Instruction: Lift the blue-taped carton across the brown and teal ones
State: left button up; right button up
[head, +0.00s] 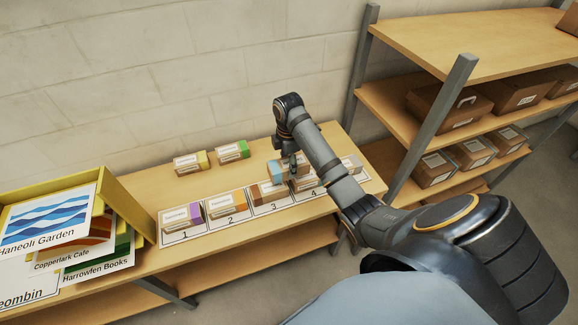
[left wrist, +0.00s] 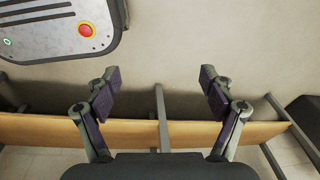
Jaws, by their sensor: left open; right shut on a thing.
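The blue-taped carton (head: 275,171) is in my right gripper (head: 290,165), which is shut on it above the row of numbered spots. The gripper and arm hide part of the carton. The brown-taped carton (head: 266,194) stands at spot 3, just below the held carton in the picture. The carton at spot 4 (head: 307,184) is partly hidden by my right arm, and I cannot clearly tell its teal tape. My left gripper (left wrist: 160,85) is open and empty in the left wrist view; it is not visible in the head view.
Purple-taped (head: 182,215) and orange-taped (head: 228,204) cartons stand at spots 1 and 2. Yellow-taped (head: 190,164) and green-taped (head: 232,152) cartons stand behind. A grey-taped carton (head: 350,164) is right of my arm. A yellow box with cards (head: 112,188) is left; a shelf rack (head: 440,95) is right.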

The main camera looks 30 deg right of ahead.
jog(key=shift+f, duration=0.4)
notch_tip(320, 180, down, 3)
jog(key=b, duration=0.4)
jog(key=shift+d+r, duration=0.1)
jog(key=shift+r, duration=0.1)
jog(key=shift+f+b, duration=0.25)
jog(key=shift+b, duration=0.3)
pick_arm(q)
jog(key=f, duration=0.2)
jog(key=s+f, duration=0.1)
jog(key=d+f, duration=0.1)
jog(key=f, duration=0.1)
jog(key=shift+s+f, duration=0.3)
jog(key=shift+s, duration=0.1)
jog(key=shift+w+a+r, duration=0.1)
pick_arm(e)
jog(key=shift+s+r, duration=0.1)
jog(key=shift+f, duration=0.45)
jog(key=o, duration=1.3)
pick_arm(q)
jog(key=shift+w, duration=0.1)
